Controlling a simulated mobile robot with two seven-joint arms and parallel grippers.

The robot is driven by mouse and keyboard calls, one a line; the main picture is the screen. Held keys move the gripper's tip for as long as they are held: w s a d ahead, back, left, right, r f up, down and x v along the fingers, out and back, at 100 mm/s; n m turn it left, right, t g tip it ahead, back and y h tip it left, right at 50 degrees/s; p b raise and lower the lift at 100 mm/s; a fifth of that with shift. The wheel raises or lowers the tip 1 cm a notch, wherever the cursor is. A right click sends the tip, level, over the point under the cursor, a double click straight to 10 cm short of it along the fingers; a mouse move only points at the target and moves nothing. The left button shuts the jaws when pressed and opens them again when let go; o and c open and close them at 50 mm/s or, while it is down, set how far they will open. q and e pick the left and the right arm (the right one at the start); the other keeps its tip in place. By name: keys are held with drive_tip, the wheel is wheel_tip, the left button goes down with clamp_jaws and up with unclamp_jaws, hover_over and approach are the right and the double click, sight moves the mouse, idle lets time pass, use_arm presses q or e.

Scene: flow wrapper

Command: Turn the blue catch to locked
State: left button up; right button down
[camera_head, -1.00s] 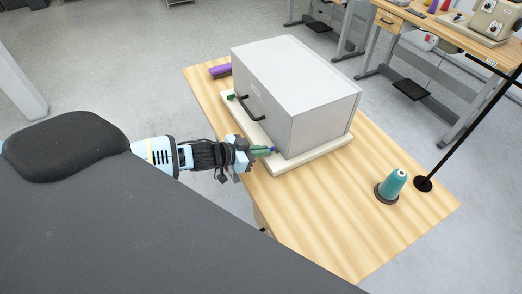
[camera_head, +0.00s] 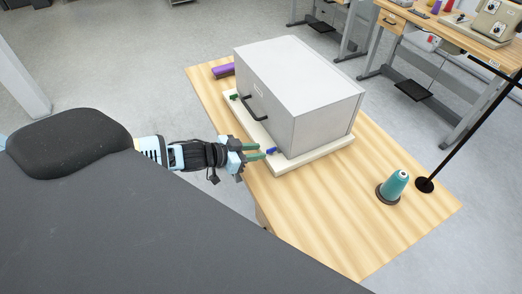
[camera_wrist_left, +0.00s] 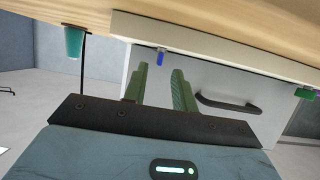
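The blue catch (camera_head: 271,150) sits on the near edge of the cream base, by the front right corner of the grey box (camera_head: 300,85). In the left wrist view the blue catch (camera_wrist_left: 160,57) is small and sits just beyond the fingertips. My left gripper (camera_head: 258,151) has its two green fingers spread apart, pointing toward the catch. In the left wrist view its fingers (camera_wrist_left: 160,78) are open with nothing between them. They look apart from the catch. A green catch (camera_head: 234,97) sits at the other end of the base. My right gripper is not in view.
The box has a black handle (camera_head: 254,107) on its front. The cream base (camera_head: 318,157) lies on a wooden table (camera_head: 345,205). A purple roll (camera_head: 222,70) lies behind, a teal thread cone (camera_head: 393,186) and black stand (camera_head: 425,185) stand right. The table's front right is clear.

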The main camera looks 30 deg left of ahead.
use_arm(q)
drive_tip(key=shift+v, duration=2.35)
